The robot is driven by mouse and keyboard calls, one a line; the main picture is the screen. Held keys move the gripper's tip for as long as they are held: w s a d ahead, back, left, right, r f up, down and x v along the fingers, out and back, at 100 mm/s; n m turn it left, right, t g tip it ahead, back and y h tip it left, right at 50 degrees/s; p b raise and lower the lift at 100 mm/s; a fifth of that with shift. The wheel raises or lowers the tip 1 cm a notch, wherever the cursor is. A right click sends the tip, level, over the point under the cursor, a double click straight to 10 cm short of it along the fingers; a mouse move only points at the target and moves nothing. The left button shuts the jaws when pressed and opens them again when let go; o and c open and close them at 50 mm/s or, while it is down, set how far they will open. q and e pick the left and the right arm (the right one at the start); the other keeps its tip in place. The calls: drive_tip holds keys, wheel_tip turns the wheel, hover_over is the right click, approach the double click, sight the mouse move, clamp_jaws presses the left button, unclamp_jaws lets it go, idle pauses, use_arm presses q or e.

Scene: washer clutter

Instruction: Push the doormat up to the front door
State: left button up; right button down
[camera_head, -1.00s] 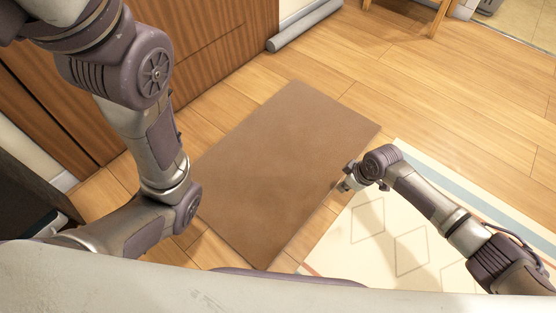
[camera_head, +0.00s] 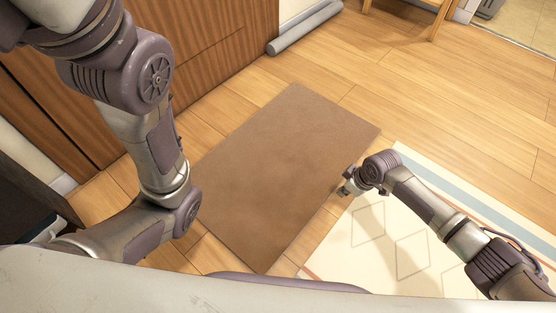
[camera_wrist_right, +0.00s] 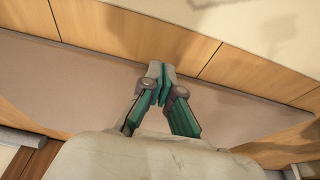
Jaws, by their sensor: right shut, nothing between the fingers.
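The brown doormat (camera_head: 287,165) lies flat on the wood floor in the middle of the head view. The front door (camera_head: 222,40), in brown wood, stands at the upper left, with a strip of bare floor between it and the mat. My right gripper (camera_head: 346,188) is shut and empty, low at the mat's right long edge. The right wrist view shows its closed fingertips (camera_wrist_right: 161,70) by the edge of the mat (camera_wrist_right: 75,85); I cannot tell whether they touch it. My left arm crosses the left side, covering part of the floor and door; its gripper does not show.
A cream patterned rug (camera_head: 390,235) lies to the right of the mat, a narrow floor strip between them. A grey roll (camera_head: 305,27) lies on the floor at the top. Wooden furniture legs (camera_head: 440,18) stand at the top right. Floor beyond the mat is clear.

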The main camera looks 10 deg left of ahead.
drive_tip(key=shift+f+b, duration=0.9)
drive_tip(key=shift+f, duration=0.55)
idle(0.5)
drive_tip(key=shift+r+p, duration=0.15)
drive_tip(key=shift+p, duration=0.3)
idle(0.7)
idle(0.3)
